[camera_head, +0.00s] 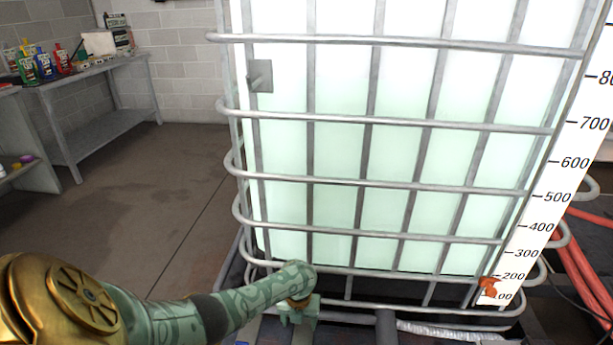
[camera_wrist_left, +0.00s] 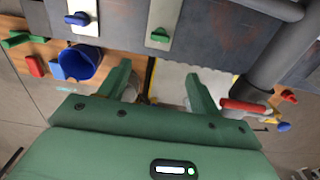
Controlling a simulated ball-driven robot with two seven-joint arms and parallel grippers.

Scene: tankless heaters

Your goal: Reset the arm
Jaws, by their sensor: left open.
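My left arm reaches in from the lower left in the head view, with its gripper (camera_head: 299,308) low in front of the caged tank (camera_head: 400,184). In the left wrist view the two green fingers of the left gripper (camera_wrist_left: 160,88) are spread apart with nothing held between them. Beyond the fingers is a grey panel (camera_wrist_left: 120,22) with a blue-handled valve (camera_wrist_left: 78,18) and a green-handled valve (camera_wrist_left: 159,35). My right gripper is in neither view.
A red-handled valve (camera_wrist_left: 243,106) sits by a grey pipe (camera_wrist_left: 262,75), close to the right finger. A blue cup-like part (camera_wrist_left: 80,63) is near the left finger. A metal workbench (camera_head: 95,110) with bottles stands at the far left. The floor (camera_head: 150,190) between is clear.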

